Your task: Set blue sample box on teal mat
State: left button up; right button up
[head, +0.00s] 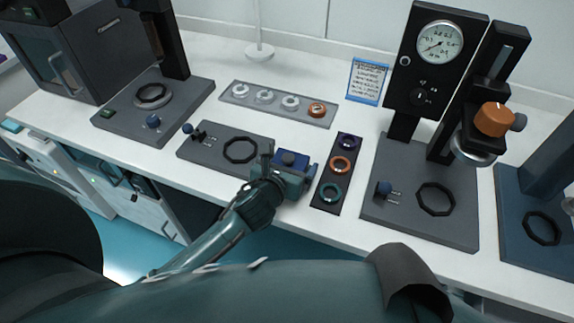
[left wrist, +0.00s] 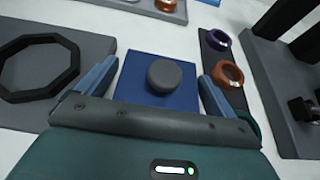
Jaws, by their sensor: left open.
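The blue sample box (head: 291,158) is a small dark blue box on the white bench, between the grey octagon plate and the dark ring strip. In the left wrist view the blue box (left wrist: 130,86) shows a square top with a round grey knob. My left gripper (head: 288,170) is open at the box, and in the wrist view its fingers (left wrist: 158,88) stand on either side of it. I cannot tell whether they touch it. No teal mat can be clearly made out. My right gripper is not in view.
The dark strip (head: 319,203) with purple, orange and teal rings lies just right of the box. The octagon plate (head: 205,160) is just left. A gauge stand (head: 411,211) stands further right. A grey ring tray (head: 247,109) lies behind. A small teal item (head: 11,126) is far left.

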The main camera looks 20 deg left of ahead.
pick_arm(q)
jog(key=v, duration=1.2)
jog(key=shift+r, duration=0.1)
jog(key=shift+s+a+n, duration=0.15)
jog(key=shift+a+n, duration=0.25)
jog(key=shift+n, duration=0.6)
jog(key=s+a+f+n+g, duration=0.25)
jog(key=s+n+g, duration=0.35)
jog(key=n, duration=1)
jog(key=s+a+f+n+g, duration=0.1)
jog(key=s+f+n+g, duration=0.25)
jog(key=s+n, duration=0.9)
jog(key=w+d+f+n+t+h, duration=0.2)
jog(key=w+d+f+t, duration=0.3)
jog(key=w, duration=0.5)
jog(key=shift+w+d+f+n+t+h, duration=0.25)
jog(key=shift+f+n+t, duration=0.35)
jog(key=shift+f, duration=0.65)
jog(key=shift+a, duration=0.2)
